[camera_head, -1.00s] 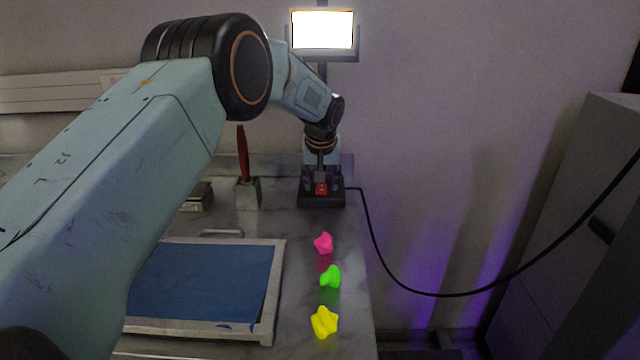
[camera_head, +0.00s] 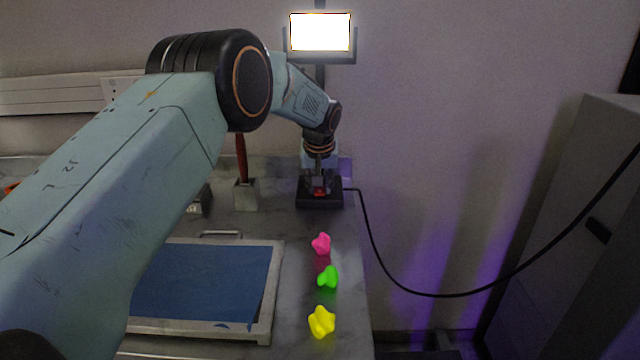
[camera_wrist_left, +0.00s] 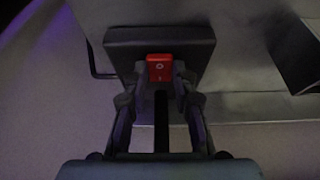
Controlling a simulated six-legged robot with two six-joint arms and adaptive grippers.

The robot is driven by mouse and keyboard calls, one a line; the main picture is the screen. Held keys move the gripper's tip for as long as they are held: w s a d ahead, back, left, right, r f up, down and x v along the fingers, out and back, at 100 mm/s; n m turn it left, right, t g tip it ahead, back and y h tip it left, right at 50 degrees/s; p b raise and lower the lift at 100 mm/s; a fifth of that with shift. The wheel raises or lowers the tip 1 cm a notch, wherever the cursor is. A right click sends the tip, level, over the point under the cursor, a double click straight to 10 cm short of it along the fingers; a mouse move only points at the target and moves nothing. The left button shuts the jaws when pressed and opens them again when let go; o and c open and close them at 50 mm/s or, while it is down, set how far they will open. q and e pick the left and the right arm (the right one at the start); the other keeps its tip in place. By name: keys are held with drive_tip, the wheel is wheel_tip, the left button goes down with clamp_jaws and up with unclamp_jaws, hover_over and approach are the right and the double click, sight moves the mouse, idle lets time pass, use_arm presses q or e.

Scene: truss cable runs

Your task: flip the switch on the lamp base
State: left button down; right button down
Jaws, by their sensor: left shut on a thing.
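The lamp base (camera_head: 309,201) is a dark block at the far end of the bench, with a lit lamp head (camera_head: 320,32) above it. Its red rocker switch (camera_wrist_left: 160,68) sits on the base (camera_wrist_left: 188,39) in the left wrist view, with the fingertips on either side of it. My left gripper (camera_head: 319,187) reaches down onto the base; in the wrist view its fingers (camera_wrist_left: 160,80) are closed on the red switch. The fingers partly hide the switch in the head view. My right gripper is not in view.
Pink (camera_head: 321,244), green (camera_head: 328,276) and yellow (camera_head: 321,322) lumps lie in a row in front of the base. A framed blue panel (camera_head: 262,315) lies left of them. A red-handled tool stands in a holder (camera_head: 246,195). A black cable (camera_head: 421,293) runs right from the base.

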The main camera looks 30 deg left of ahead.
use_arm(q)
drive_tip(key=p, duration=0.2)
drive_tip(key=shift+w+r+g+p, duration=0.15)
drive_tip(key=shift+r+g+p, duration=0.15)
drive_tip(key=shift+w+a+f+h+p, duration=0.1)
drive_tip(key=shift+a+h+p, duration=0.1)
drive_tip(key=shift+h+p, duration=0.1)
drive_tip(key=shift+g, duration=0.3)
drive_tip(key=c, duration=1.1)
unclamp_jaws()
drive_tip(key=shift+d, duration=0.1)
